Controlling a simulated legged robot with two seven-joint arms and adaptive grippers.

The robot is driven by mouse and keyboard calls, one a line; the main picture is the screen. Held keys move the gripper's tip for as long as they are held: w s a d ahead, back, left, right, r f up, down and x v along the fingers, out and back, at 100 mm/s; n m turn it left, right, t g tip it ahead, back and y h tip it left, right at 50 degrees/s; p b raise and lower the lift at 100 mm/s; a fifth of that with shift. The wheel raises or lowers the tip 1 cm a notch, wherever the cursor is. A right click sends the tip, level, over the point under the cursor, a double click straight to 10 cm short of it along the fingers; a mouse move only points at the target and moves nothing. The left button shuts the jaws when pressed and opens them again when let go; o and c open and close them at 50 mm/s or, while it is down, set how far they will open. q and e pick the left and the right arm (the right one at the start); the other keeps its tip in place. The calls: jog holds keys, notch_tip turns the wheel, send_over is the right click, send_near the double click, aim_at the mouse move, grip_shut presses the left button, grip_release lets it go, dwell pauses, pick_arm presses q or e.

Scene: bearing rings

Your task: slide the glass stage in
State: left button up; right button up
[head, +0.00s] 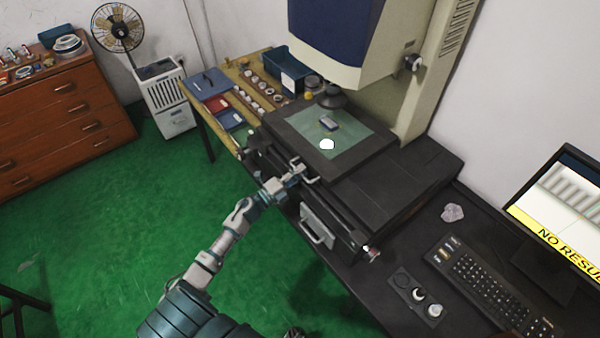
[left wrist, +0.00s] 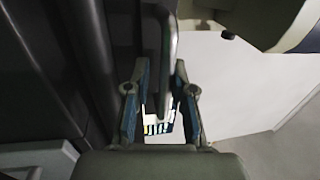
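The glass stage (head: 350,139) is a greenish pane in a dark frame under the head of the measuring machine. A small dark block (head: 328,123) and a white round spot (head: 327,145) show on it. A pale handle (head: 308,173) is at the stage's front edge. My left gripper (head: 297,174) is at this handle. In the left wrist view the handle's bar (left wrist: 167,60) stands between my two open fingers (left wrist: 157,100), with a gap visible on its left side. Whether either finger touches it, I cannot tell. My right gripper is not in view.
A second handle (head: 318,233) is on a panel below the stage. A keyboard (head: 490,290), a monitor (head: 565,215) and a small knob panel (head: 415,295) are at the right. A blue bin (head: 287,72) and small parts are on the yellow bench behind. Green floor is clear at left.

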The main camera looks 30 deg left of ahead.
pick_arm(q)
jog(key=shift+a, duration=0.15)
jog(key=v, duration=1.2)
